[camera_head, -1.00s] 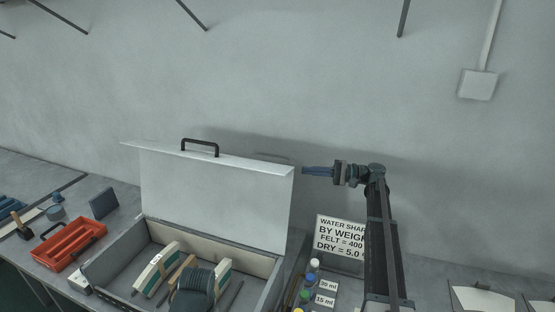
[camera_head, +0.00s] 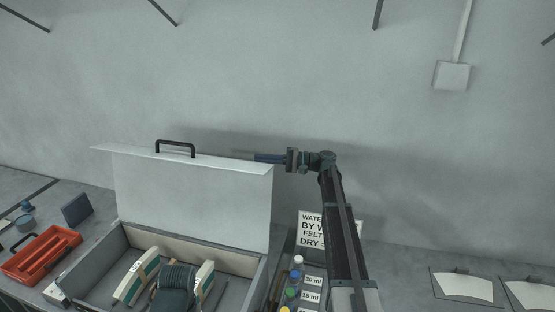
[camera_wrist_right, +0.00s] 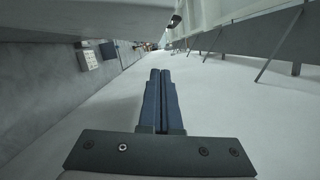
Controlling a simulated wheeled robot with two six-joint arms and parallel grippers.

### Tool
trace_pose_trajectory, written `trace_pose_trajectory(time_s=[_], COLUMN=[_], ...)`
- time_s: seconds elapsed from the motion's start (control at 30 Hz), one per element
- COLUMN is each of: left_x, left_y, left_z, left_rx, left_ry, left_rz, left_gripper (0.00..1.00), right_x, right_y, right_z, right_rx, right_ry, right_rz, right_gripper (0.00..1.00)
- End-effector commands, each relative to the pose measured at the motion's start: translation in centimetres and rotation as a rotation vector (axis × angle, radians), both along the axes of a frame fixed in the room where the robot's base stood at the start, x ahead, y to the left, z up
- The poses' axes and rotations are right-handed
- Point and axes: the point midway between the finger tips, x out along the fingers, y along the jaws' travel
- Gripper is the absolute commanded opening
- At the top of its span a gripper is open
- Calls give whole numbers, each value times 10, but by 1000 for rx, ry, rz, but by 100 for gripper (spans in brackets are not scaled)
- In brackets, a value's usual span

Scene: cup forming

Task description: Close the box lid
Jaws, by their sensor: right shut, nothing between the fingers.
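The grey box (camera_head: 92,268) stands on the table at the lower left of the head view, with its lid (camera_head: 190,195) raised upright at the back. A black handle (camera_head: 175,147) sits on the lid's top edge. My right gripper (camera_head: 258,158) is at the lid's upper right corner, its fingertips partly hidden behind the lid. In the right wrist view the two blue fingers (camera_wrist_right: 160,78) are together with nothing between them, and a pale panel, likely the lid, (camera_wrist_right: 95,18) runs along the top left. Contact cannot be told. My left gripper is not in view.
The box holds green-and-cream blocks (camera_head: 136,277) and a dark ribbed object (camera_head: 175,285). An orange tray (camera_head: 40,255) lies to its left. Small bottles (camera_head: 297,262) and a printed sign (camera_head: 309,229) stand to its right. The wall is close behind.

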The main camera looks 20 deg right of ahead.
Motion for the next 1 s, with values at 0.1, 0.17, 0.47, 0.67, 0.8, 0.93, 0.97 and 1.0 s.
trace_pose_trajectory(time_s=[0.1, 0.17, 0.47, 0.67, 0.8, 0.93, 0.97, 1.0], left_x=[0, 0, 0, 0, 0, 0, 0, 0], left_y=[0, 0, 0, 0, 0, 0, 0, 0], left_z=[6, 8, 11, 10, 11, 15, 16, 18], left_rx=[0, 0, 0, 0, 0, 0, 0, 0], left_ry=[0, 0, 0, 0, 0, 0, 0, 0], left_rz=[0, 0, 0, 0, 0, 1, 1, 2], left_gripper=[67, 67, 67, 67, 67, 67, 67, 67], right_x=[-14, -20, -30, -30, -30, -31, -31, -31], right_y=[13, 17, 25, 25, 26, 34, 37, 42], right_z=[6, 8, 11, 10, 11, 14, 15, 16], right_rx=[0, 0, 0, 0, -1, -12, -16, -22], right_ry=[0, 0, 0, 0, -2, -16, -21, -30], right_rz=[-1, -1, -1, -1, -1, 1, 1, 2], right_gripper=[0, 0, 0, 0, 0, 0, 0, 0])
